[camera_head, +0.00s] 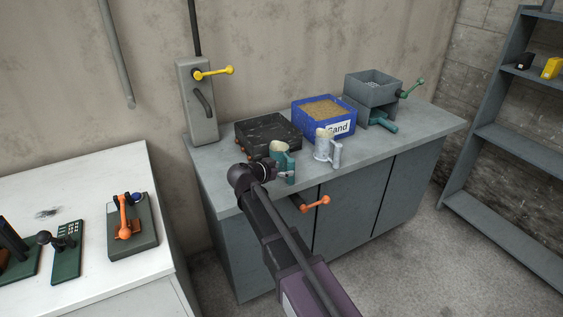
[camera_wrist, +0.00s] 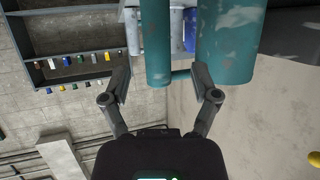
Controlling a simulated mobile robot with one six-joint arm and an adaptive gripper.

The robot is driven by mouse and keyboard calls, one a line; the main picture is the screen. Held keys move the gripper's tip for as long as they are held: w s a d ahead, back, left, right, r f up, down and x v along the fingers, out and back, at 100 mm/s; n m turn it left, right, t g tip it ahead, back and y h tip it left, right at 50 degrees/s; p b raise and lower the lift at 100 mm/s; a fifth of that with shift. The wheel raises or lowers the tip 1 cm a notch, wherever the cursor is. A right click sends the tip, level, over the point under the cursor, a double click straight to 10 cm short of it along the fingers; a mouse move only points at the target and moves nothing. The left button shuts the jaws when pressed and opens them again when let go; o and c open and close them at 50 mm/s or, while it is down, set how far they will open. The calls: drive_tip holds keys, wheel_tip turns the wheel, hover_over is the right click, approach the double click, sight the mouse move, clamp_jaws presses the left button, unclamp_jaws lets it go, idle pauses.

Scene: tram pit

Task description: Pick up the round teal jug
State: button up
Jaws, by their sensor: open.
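The teal jug (camera_head: 281,162) stands near the front edge of the grey cabinet top, with pale contents at its mouth. Its worn teal body (camera_wrist: 228,45) fills the upper right of the wrist view. Its handle (camera_wrist: 156,45) is the upright teal bar left of the body, joined to it by a short crossbar. My gripper (camera_wrist: 162,70) is open, with one finger on each side of the handle in the picture; the right finger lies between handle and body. I see no clear contact. In the head view my wrist partly hides the jug and the fingers are hard to make out.
A white jug (camera_head: 324,147) stands right of the teal one. Behind are a black tray (camera_head: 267,133), a blue sand box (camera_head: 323,116) and a grey hopper (camera_head: 372,88). An orange-knobbed handle (camera_head: 314,203) juts from the cabinet front. A shelf unit (camera_head: 497,140) stands right.

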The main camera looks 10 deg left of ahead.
sight(291, 167)
drive_tip(key=shift+b+x, duration=0.6)
drive_tip(key=shift+x, duration=1.55)
drive_tip(key=shift+s+r, duration=0.1)
clamp_jaws()
